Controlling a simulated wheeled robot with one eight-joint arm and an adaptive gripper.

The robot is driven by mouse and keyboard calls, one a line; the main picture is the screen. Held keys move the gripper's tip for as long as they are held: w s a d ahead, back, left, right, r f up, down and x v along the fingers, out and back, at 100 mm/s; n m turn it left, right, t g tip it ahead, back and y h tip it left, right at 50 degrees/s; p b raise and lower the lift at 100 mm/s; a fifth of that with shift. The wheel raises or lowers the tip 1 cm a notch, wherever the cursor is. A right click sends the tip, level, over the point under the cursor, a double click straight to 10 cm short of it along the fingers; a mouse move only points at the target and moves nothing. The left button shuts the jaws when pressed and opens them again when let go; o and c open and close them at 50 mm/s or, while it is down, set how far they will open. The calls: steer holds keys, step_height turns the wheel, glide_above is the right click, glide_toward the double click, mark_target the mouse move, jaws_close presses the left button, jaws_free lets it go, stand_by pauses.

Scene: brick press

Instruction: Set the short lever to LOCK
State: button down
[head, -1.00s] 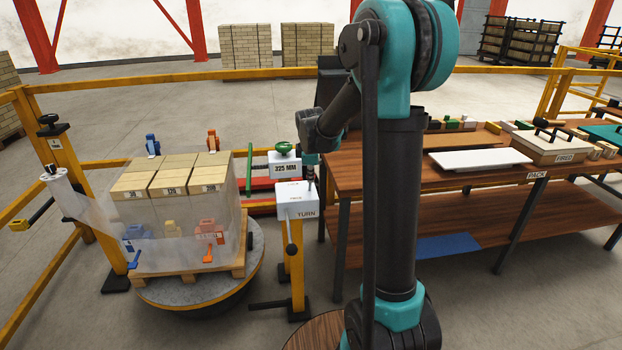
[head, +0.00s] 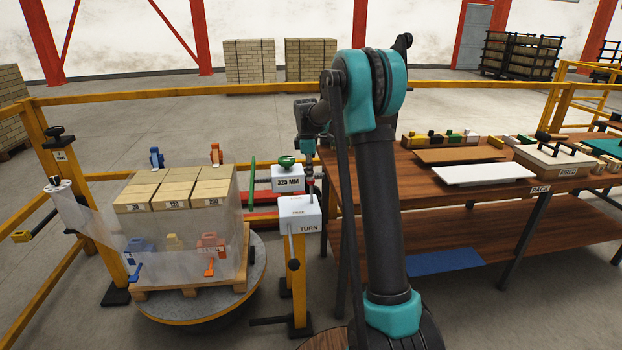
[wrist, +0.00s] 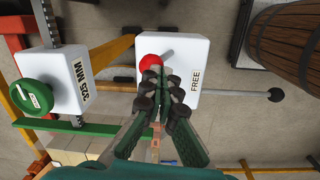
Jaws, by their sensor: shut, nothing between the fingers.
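The short lever (wrist: 167,55) is a grey rod with a red ball knob (wrist: 150,63) on the top of a white box (wrist: 183,98), seen in the wrist view. The word FREE is printed on the box; I see no LOCK label in either view. The white box (head: 301,216) also shows in the head view, on a yellow post. My gripper (wrist: 162,80) is shut and empty, its fingertips just beside the red knob; I cannot tell whether they touch it. In the head view my gripper (head: 310,190) is above the box's right side.
A longer rod with a black ball (wrist: 275,95) extends from the box marked TURN. The 325 MM box (head: 288,178) with a green handwheel stands behind. A wrapped brick pallet on a turntable (head: 258,265) is at left, a wooden table (head: 400,200) at right.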

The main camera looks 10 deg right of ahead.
steer(key=shift+w+f, duration=0.15)
steer(key=shift+w, duration=0.65)
step_height(320, 180, up, 12)
steer(key=w+a, duration=0.1)
steer(key=shift+f, duration=0.15)
stand_by(0.4)
steer(key=shift+s+a, duration=0.1)
steer(key=s+d+f+m+t, duration=0.1)
steer(key=s+f+m, duration=0.4)
steer(key=s, duration=0.9)
steer(key=s+d+f+m+t, duration=0.1)
steer(key=s+d+f+m, duration=0.2)
steer(key=s, duration=1.2)
steer(key=s+d+f+m+t, duration=0.1)
steer(key=s+d+f+m, duration=0.1)
steer(key=s+f+m, duration=0.5)
steer(key=s+f, duration=0.5)
steer(key=s, duration=0.3)
steer(key=shift+d+m+t+y, duration=0.3)
steer(key=shift+d+m, duration=0.1)
